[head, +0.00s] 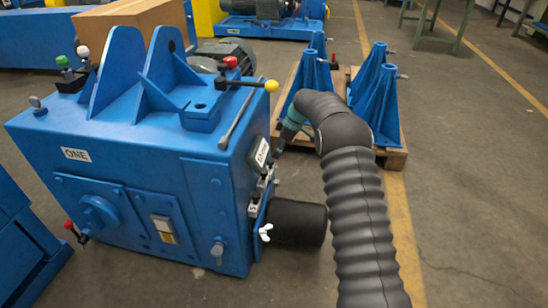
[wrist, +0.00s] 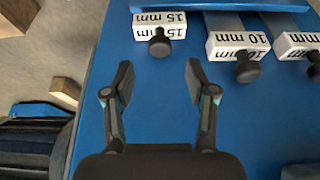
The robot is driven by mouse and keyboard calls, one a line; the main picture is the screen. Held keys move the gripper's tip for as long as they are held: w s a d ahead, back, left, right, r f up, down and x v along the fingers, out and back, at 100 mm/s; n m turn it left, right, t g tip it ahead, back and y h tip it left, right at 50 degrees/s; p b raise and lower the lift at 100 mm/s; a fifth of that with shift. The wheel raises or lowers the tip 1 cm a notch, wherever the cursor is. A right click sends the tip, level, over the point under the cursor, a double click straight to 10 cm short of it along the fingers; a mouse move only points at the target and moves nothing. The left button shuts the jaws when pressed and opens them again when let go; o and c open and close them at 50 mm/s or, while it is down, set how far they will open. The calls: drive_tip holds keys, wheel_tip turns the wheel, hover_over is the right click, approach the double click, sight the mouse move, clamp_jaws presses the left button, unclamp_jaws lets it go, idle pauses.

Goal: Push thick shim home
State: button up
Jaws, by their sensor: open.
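The thick shim, labelled 15 mm (wrist: 150,21), is at the top of the wrist view, with a dark round knob (wrist: 159,43) on its face. Its white end block sits close against a blue edge above it. My gripper (wrist: 160,82) is open and empty, its two fingers spread below the knob in the picture and apart from it. In the head view my gripper (head: 279,146) is at the right side of the blue machine (head: 120,190), near a white label plate (head: 262,152). The arm partly hides that area.
A 10 mm shim (wrist: 238,42) and another shim (wrist: 297,40) lie to the right, with grey bars showing behind their end blocks. A black cylinder (head: 297,223) juts from the machine's right side. Blue stands (head: 376,103) on a pallet (head: 392,158) are behind the arm.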

drive_tip(key=v, duration=0.5)
idle(0.3)
drive_tip(key=s+d+f+m+g+h, duration=0.1)
drive_tip(key=s+d+f+m+h, duration=0.2)
drive_tip(key=s+m, duration=0.6)
drive_tip(key=s+d+r+m+t, duration=0.2)
drive_tip(key=s+r, duration=0.6)
drive_tip(key=s, duration=0.6)
drive_tip(key=s+d+r+m+t+h+p, duration=0.1)
drive_tip(key=s+d+r, duration=0.3)
drive_tip(key=s, duration=1)
drive_tip(key=s+d+r+m+t, duration=0.2)
drive_tip(key=s+d+r+m, duration=0.1)
drive_tip(key=s+r, duration=0.8)
drive_tip(key=shift+s+d+r+m+t+h+p, duration=0.3)
drive_tip(key=shift+s+d+r+m+t+p, duration=0.1)
drive_tip(key=shift+s, duration=1.25)
